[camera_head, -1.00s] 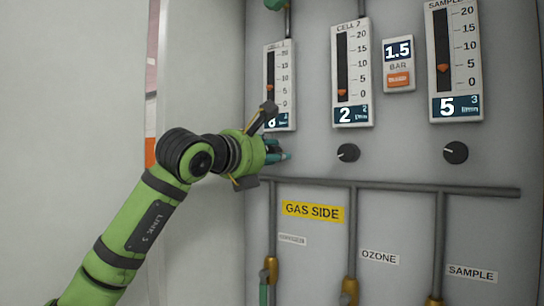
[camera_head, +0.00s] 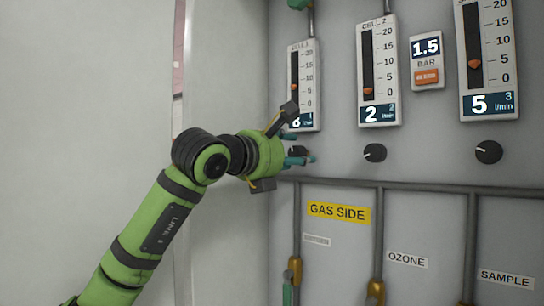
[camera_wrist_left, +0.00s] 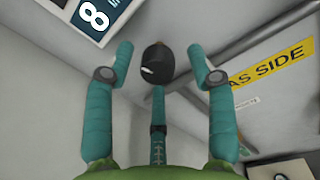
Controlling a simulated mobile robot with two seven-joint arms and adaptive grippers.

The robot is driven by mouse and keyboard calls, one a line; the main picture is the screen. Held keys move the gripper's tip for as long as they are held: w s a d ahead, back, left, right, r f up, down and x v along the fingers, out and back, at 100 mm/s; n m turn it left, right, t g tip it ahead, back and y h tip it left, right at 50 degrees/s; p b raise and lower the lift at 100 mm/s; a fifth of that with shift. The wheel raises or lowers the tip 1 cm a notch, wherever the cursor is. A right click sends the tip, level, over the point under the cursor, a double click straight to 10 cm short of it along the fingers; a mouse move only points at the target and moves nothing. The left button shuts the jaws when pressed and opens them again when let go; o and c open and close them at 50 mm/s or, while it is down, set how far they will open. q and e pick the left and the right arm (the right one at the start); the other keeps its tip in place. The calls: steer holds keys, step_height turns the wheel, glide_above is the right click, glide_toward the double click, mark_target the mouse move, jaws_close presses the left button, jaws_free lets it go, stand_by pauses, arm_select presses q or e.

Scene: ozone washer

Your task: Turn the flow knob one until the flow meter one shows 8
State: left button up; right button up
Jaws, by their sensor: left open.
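Flow meter one, labelled CELL 1 (camera_head: 302,75), is the leftmost white meter on the panel. Its orange float sits between the 5 and 10 marks. Its display, partly hidden by my gripper in the head view, reads 8 in the wrist view (camera_wrist_left: 94,16). Flow knob one (camera_head: 299,151) is a dark round knob below it, partly covered by my fingers. In the wrist view the knob (camera_wrist_left: 158,63) has a white pointer mark and shows between the spread fingers, with visible gaps at both sides. My left gripper (camera_head: 303,150) is open. My right gripper is not in view.
The CELL 2 meter (camera_head: 377,70) reads 2, with its knob (camera_head: 375,152) below. The sample meter (camera_head: 486,60) reads 5, with its knob (camera_head: 488,152) below. A grey horizontal pipe (camera_head: 420,187) runs under the knobs. Bare wall lies to the left.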

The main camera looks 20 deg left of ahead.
arm_select(q)
steer(key=v, duration=1)
steer(key=shift+f, duration=0.1)
